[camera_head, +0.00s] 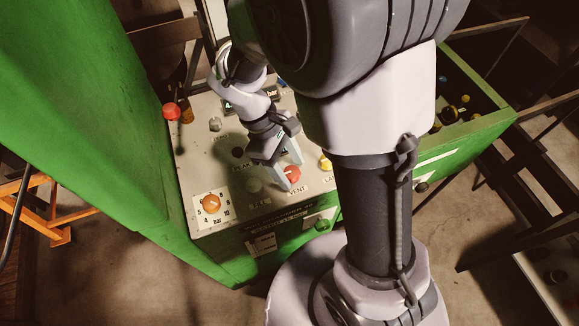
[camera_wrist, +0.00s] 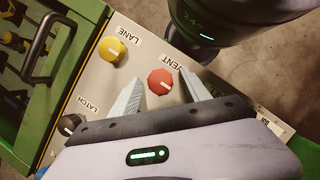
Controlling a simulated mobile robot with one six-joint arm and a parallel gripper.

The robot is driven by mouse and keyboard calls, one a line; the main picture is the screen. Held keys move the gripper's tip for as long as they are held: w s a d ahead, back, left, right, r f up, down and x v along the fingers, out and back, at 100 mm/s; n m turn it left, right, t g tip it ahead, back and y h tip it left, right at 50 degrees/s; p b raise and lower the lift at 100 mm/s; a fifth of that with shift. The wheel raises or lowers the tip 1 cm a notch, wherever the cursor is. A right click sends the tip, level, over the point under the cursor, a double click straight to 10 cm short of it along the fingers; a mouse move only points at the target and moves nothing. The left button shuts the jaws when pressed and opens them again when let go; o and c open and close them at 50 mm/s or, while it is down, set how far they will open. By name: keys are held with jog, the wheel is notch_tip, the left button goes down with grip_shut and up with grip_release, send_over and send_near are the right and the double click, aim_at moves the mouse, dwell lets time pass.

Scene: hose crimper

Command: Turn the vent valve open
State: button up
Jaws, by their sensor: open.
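The vent valve is a red knob (camera_head: 293,174) on the pale control panel, above the VENT label. It also shows in the wrist view as a faceted red knob (camera_wrist: 160,82) with a white pointer line. My gripper (camera_head: 291,176) is open and low over the panel at the knob. In the wrist view the two fingers of my gripper (camera_wrist: 161,76) lie on either side of the knob, with gaps visible. I cannot tell how deep the fingertips reach around it. Nothing is held.
A yellow LANE knob (camera_wrist: 112,49) sits beside the red one. A black LATCH knob (camera_wrist: 69,125) is further off. A tall green housing (camera_head: 90,120) bounds the left.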

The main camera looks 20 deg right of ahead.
grip_shut()
jog(key=shift+r, duration=0.1)
jog(key=m+g+y+p, duration=0.1)
jog(key=m+p, duration=0.1)
jog(key=m, duration=0.1)
jog(key=shift+w+d+r+m+p, duration=0.1)
jog(key=shift+m+p, duration=0.2)
jog(key=shift+m, duration=0.1)
jog(key=m+y+p, duration=0.1)
jog(key=m+y, duration=0.1)
jog(key=m, duration=0.3)
jog(key=shift+d+p, duration=0.1)
jog(key=shift+p, duration=0.3)
jog(key=m+y, duration=0.2)
jog(key=m, duration=0.2)
jog(key=shift+d+m, duration=0.15)
jog(key=shift+m, duration=0.25)
jog(key=shift+m+t+y, duration=0.5)
jog(key=shift+m+y, duration=0.1)
jog(key=shift+m, duration=1.5)
